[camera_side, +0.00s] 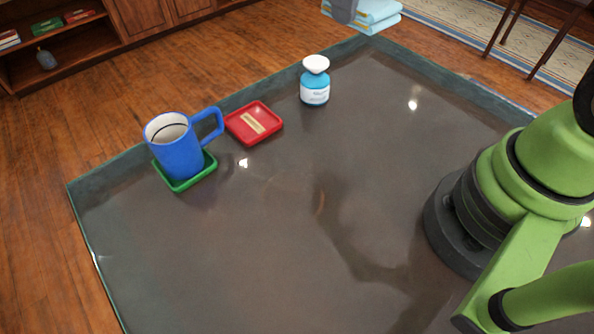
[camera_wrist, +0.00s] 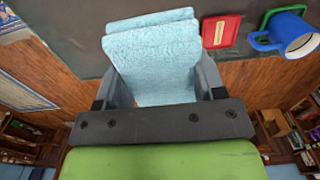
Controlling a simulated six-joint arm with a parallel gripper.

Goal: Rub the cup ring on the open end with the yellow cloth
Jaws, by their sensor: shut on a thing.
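My gripper (camera_side: 343,10) is at the top edge of the side view, mostly cut off, beyond the table's far corner. In the wrist view the cloth (camera_wrist: 152,65) fills the space between the fingers of my gripper (camera_wrist: 160,80). The dark grey table (camera_side: 290,250) has a broad bare area. A small faint brownish mark (camera_side: 320,202) shows near its middle; I cannot tell whether it is a cup ring or a reflection.
A blue mug (camera_side: 181,155) stands upright on a green coaster (camera_side: 187,184) at the left. Beside it lies a red dish (camera_side: 243,136) with a tan strip. A blue bottle with a white cap (camera_side: 315,88) stands near the back edge. The table's front and middle are clear.

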